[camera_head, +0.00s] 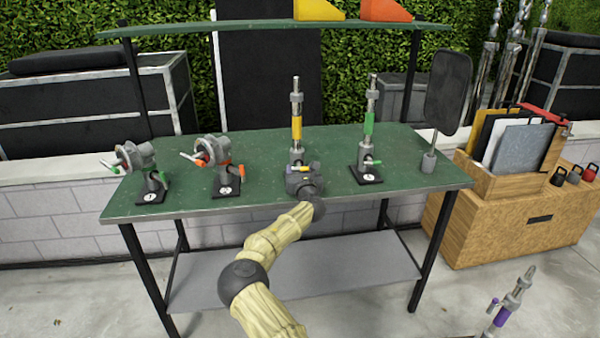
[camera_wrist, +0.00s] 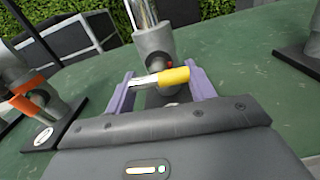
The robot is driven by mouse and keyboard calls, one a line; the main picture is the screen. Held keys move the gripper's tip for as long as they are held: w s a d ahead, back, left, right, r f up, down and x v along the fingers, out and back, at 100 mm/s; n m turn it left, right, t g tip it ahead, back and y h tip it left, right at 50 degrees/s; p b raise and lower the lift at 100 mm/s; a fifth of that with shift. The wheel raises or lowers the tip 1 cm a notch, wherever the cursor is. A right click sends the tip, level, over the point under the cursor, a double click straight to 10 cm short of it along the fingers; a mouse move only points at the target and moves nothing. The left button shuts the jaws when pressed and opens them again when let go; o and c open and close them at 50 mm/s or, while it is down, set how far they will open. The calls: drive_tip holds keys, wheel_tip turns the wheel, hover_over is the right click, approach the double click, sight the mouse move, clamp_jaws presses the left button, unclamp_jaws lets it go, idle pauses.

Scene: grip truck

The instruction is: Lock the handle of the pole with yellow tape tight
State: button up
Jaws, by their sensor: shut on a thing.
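The pole with yellow tape (camera_head: 297,128) stands upright at the middle of the green table (camera_head: 250,160). Its lower part also shows in the wrist view (camera_wrist: 153,42). Its handle has a yellow grip (camera_wrist: 174,76) and a bare metal end, and lies nearly level across the front of the pole. My gripper (camera_head: 303,172) is in front of the pole's base. In the wrist view its two purple fingers (camera_wrist: 162,90) are at either end of the handle, shut on it lengthwise. The pole's base is hidden behind my gripper.
A pole with green tape (camera_head: 369,125) stands to the right, and a dark panel on a stand (camera_head: 447,95) beyond it. Two clamp heads, one with orange handles (camera_head: 212,152) and one with green (camera_head: 133,156), stand to the left. A shelf (camera_head: 270,27) spans above the table.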

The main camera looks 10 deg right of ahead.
drive_tip(key=m+b, duration=0.2)
drive_tip(key=m, duration=0.2)
drive_tip(key=shift+a, duration=0.1)
drive_tip(key=m+b, duration=0.1)
drive_tip(key=m, duration=0.3)
drive_tip(key=m+b, duration=0.1)
drive_tip(key=m, duration=0.3)
drive_tip(key=shift+r+b, duration=0.15)
drive_tip(key=shift+b, duration=0.2)
drive_tip(key=m+b, duration=0.1)
drive_tip(key=m, duration=0.4)
drive_tip(key=shift+a, duration=0.1)
drive_tip(key=m, duration=0.2)
drive_tip(key=m+b, duration=0.1)
drive_tip(key=m, duration=0.1)
drive_tip(key=shift+r+m, duration=0.2)
drive_tip(key=shift+m, duration=0.1)
drive_tip(key=m, duration=0.3)
drive_tip(key=shift+b, duration=0.4)
drive_tip(key=m, duration=0.5)
drive_tip(key=shift+d+r+b, duration=0.1)
drive_tip(key=shift+d+b, duration=0.1)
drive_tip(key=shift+b, duration=0.2)
drive_tip(key=shift+m+b, duration=0.3)
drive_tip(key=shift+m, duration=1.5)
